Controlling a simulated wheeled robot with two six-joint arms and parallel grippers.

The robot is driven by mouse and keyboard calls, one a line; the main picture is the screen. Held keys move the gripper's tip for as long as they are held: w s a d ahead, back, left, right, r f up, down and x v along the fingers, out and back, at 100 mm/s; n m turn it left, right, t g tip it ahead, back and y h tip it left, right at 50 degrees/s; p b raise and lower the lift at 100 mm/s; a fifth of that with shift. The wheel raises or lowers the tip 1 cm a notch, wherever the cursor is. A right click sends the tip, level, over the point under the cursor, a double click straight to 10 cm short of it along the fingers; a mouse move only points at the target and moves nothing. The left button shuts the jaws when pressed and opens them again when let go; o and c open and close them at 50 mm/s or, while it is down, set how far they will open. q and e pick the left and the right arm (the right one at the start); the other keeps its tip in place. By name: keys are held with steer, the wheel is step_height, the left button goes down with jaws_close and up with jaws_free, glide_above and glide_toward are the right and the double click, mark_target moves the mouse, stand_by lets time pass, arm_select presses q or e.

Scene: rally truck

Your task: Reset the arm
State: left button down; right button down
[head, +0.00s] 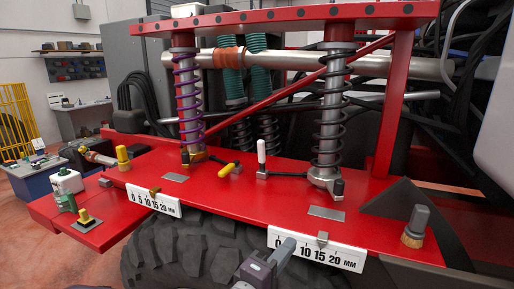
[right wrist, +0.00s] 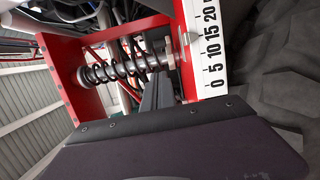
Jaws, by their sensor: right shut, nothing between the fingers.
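My right gripper (head: 284,252) is at the bottom centre of the head view, in front of the front edge of the red deck (head: 235,200) and beside the right scale plate (head: 318,249). In the right wrist view its dark fingers (right wrist: 157,88) are together, with nothing between them. They point toward the red frame and the black coil spring (right wrist: 125,68); the scale (right wrist: 210,50) runs alongside on the right. My left gripper is not in view.
On the deck stand a purple-spring shock (head: 187,95), a black-spring shock (head: 332,110) and a white-handled lever (head: 262,152). The tire (head: 190,250) lies below.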

steer(key=w+d+f+m+g+h+b, duration=0.1)
steer(key=w+d+m+g+h, duration=0.15)
steer(key=d, duration=0.65)
steer(key=s+d+f+m+g+h+b, duration=0.1)
steer(key=s+d+f+m+g, duration=0.2)
steer(key=d, duration=0.4)
steer(key=s+d+f+m+g+h+b, duration=0.1)
steer(key=s+d+f+m+g, duration=0.15)
steer(key=d+f+g, duration=0.3)
steer(key=s+d+f+m+g+y+b, duration=0.1)
steer(key=s+d+f+m+g+y, duration=0.15)
steer(key=s+f+g+y, duration=0.85)
steer(key=w+a+f+t+y, duration=0.4)
steer(key=a+f+t, duration=0.4)
steer(key=a+f, duration=0.3)
steer(key=shift+a+m, duration=0.35)
steer(key=shift+a, duration=0.15)
